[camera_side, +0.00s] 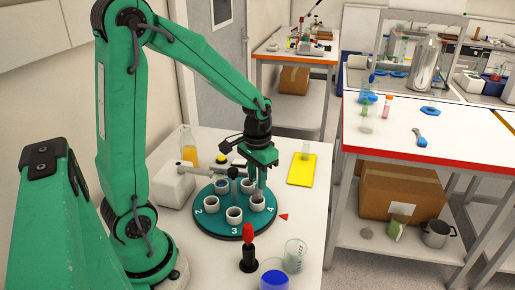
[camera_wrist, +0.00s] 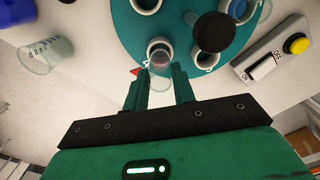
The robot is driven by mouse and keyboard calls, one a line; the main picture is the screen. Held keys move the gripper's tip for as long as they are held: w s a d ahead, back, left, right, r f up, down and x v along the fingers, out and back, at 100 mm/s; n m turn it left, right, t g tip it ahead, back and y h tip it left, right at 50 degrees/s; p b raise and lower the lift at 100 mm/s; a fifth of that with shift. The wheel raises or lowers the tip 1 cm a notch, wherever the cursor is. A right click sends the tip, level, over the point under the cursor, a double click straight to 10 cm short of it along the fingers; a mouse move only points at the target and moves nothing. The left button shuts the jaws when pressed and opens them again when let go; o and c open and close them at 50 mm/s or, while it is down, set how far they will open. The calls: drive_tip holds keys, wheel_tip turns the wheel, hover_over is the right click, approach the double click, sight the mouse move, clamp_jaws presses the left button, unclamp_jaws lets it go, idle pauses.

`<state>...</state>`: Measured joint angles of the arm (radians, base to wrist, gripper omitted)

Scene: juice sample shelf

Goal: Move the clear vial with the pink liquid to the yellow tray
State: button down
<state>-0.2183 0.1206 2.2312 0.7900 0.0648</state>
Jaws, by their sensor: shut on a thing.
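My gripper (camera_side: 259,178) points down over the teal round carousel (camera_side: 216,228), at the white cup by number 4 (camera_side: 257,204). In the wrist view my gripper (camera_wrist: 160,82) is shut on a clear vial with pinkish contents (camera_wrist: 160,60). The vial's lower end appears to be in or just above that cup; I cannot tell which. The yellow tray (camera_side: 301,175) lies on the white table, to the right of and behind the carousel. A clear glass vessel (camera_side: 306,149) stands at its back edge.
A dark central post (camera_side: 233,185) rises from the carousel among several white cups. A red-topped black stand (camera_side: 248,250), a clear beaker (camera_side: 295,256) and a blue-filled beaker (camera_side: 273,277) stand in front. A flask with orange liquid (camera_side: 190,148) stands behind left. Bare table lies around the tray.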

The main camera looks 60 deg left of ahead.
drive_tip(key=shift+w+r, duration=0.1)
idle(0.4)
drive_tip(key=shift+w+d+r, duration=0.1)
drive_tip(key=shift+w+r, duration=0.05)
drive_tip(key=shift+w, duration=0.3)
drive_tip(key=shift+w+d+r+n, duration=1.3)
drive_tip(key=shift+w+n, duration=0.5)
drive_tip(key=shift+w, duration=2.05)
drive_tip(key=shift+w+d+r+n, duration=1.3)
drive_tip(key=shift+w+n, duration=0.5)
drive_tip(key=shift+w, duration=2.05)
drive_tip(key=w+a+f, duration=0.3)
drive_tip(key=a+f, duration=0.4)
drive_tip(key=a, duration=0.4)
drive_tip(key=shift+w, duration=0.25)
drive_tip(key=shift+f, duration=0.2)
drive_tip(key=shift+f, duration=1.95)
drive_tip(key=shift+f, duration=0.1)
